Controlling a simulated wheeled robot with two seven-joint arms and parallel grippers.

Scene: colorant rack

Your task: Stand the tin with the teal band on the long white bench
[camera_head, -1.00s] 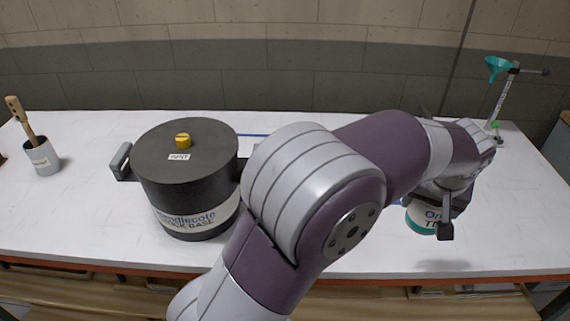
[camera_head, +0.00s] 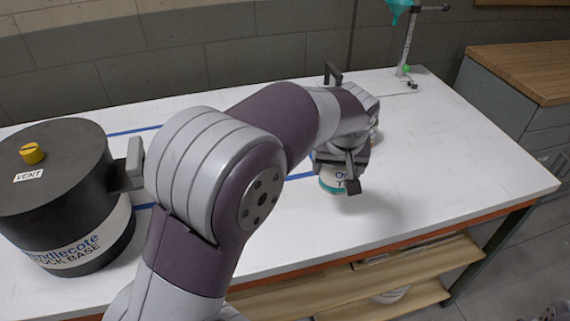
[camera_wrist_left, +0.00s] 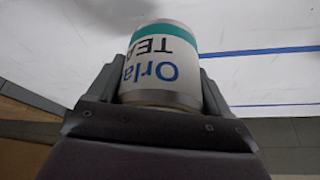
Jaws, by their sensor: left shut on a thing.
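The tin with the teal band (camera_head: 334,181) is white with blue lettering and shows partly below my left gripper (camera_head: 343,170). In the left wrist view the tin (camera_wrist_left: 158,72) sits between the two fingers of the gripper (camera_wrist_left: 155,90), which is shut on it. The tin is over the long white bench (camera_head: 420,185), right of the pot. Whether its base touches the bench is hard to tell.
A large dark pot (camera_head: 60,190) with a yellow knob stands at the left. Blue lines mark the bench top. A stand (camera_head: 408,45) with a teal funnel is at the back right. The bench's right part is clear. A wooden-topped cabinet (camera_head: 530,70) is beyond.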

